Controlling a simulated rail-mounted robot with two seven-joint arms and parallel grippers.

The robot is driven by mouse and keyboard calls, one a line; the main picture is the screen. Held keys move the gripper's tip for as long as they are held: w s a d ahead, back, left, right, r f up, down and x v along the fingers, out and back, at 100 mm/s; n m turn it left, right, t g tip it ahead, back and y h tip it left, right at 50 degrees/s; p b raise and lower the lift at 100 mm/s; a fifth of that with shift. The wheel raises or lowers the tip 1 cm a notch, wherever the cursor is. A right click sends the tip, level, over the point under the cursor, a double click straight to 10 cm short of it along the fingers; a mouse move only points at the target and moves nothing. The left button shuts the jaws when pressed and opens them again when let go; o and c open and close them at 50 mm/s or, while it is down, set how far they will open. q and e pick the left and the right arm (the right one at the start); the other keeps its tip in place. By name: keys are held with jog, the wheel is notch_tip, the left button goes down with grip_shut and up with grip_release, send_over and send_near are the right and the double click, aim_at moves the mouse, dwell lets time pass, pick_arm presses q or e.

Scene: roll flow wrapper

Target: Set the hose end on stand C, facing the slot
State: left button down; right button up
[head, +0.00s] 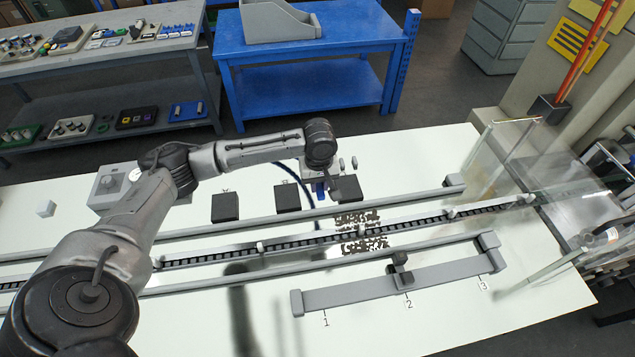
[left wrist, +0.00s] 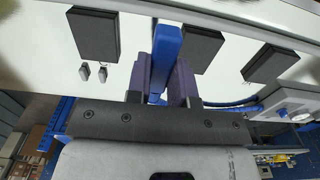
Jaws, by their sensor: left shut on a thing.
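My left gripper (head: 319,180) is shut on the blue hose end (left wrist: 166,55). In the left wrist view the hose end stands out between two dark purple fingers. In the head view the hose end (head: 320,190) is a small blue patch beside stand C. Stand C (head: 349,188) is the rightmost of three black blocks; it is the leftmost block (left wrist: 94,33) in the left wrist view. The hose end appears between stand C and the middle block (head: 287,198), apart from stand C's top. I cannot make out the slot. My right gripper is not in view.
A third black block (head: 225,207) stands left of the middle one. A grey control box (head: 117,184) is behind, at left. Two small grey pegs (left wrist: 91,72) stand near stand C. A rail (head: 300,212) and a chain conveyor (head: 300,242) run in front of the blocks.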

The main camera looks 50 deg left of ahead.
aim_at(319, 196)
pick_arm(q)
notch_tip(319, 196, down, 2)
jog(key=shift+p, duration=0.4)
jog(key=shift+f+p, duration=0.3)
jog(key=shift+f, duration=1.75)
jog(key=shift+w, duration=0.1)
